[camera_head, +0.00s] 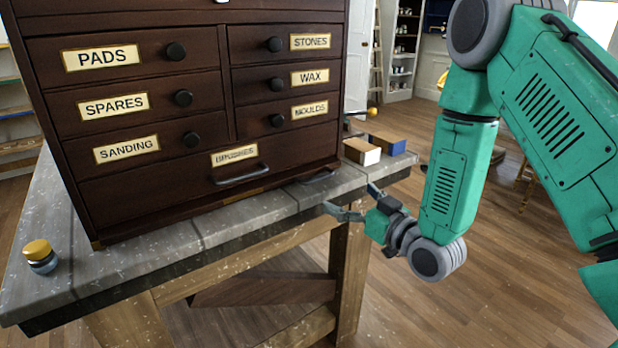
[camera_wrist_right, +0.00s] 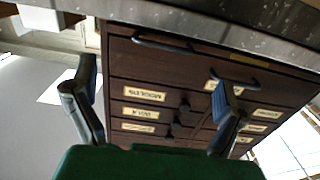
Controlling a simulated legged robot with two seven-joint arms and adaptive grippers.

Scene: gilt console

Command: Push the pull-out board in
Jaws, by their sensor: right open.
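A dark wooden chest of drawers (camera_head: 150,200) stands on a grey-topped bench (camera_head: 150,262). Along its base runs a low strip with a dark handle (camera_head: 318,177) at its right end, which also shows in the right wrist view (camera_wrist_right: 162,42). This strip looks like the pull-out board; I cannot tell how far it sticks out. My right gripper (camera_head: 350,197) is open and empty, in front of the bench's front edge, near that handle and apart from it. In the right wrist view its fingers (camera_wrist_right: 155,75) frame the upside-down chest front. My left gripper is not in view.
Above the base is the BRUSHES drawer with a bar handle (camera_head: 241,175). Labelled drawers with round knobs, such as SPARES (camera_head: 113,106), fill the front. Boxes (camera_head: 362,151) sit right of the chest. A yellow-lidded jar (camera_head: 40,256) stands at the bench's left end.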

